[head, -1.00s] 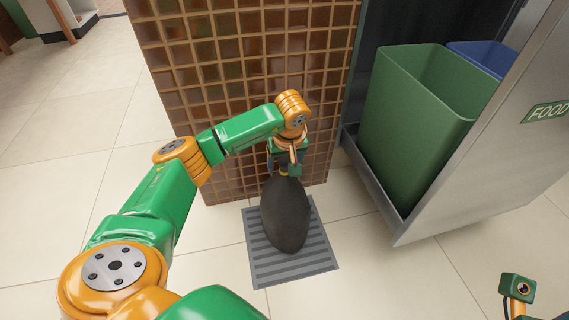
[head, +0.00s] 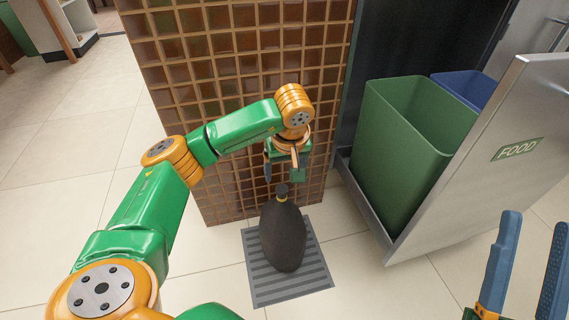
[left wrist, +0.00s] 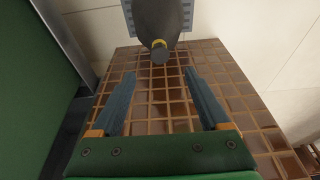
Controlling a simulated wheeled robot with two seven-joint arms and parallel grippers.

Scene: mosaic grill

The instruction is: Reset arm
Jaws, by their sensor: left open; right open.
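My left gripper (head: 283,166) is open and empty, just above a dark bottle-shaped object (head: 283,237) with a yellow band near its top. In the left wrist view the dark object (left wrist: 163,18) lies beyond the two open blue fingers (left wrist: 160,85), apart from them. The dark object stands on a grey slatted mat (head: 262,290) on the floor. My right gripper (head: 526,265) shows at the bottom right of the head view, with its blue fingers spread and nothing between them.
A brown tiled block (head: 235,80) stands behind my left gripper. To the right is a pulled-out bin drawer with a FOOD label (head: 517,149), holding a green bin (head: 400,150) and a blue bin (head: 468,88). Tiled floor (head: 60,180) is clear on the left.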

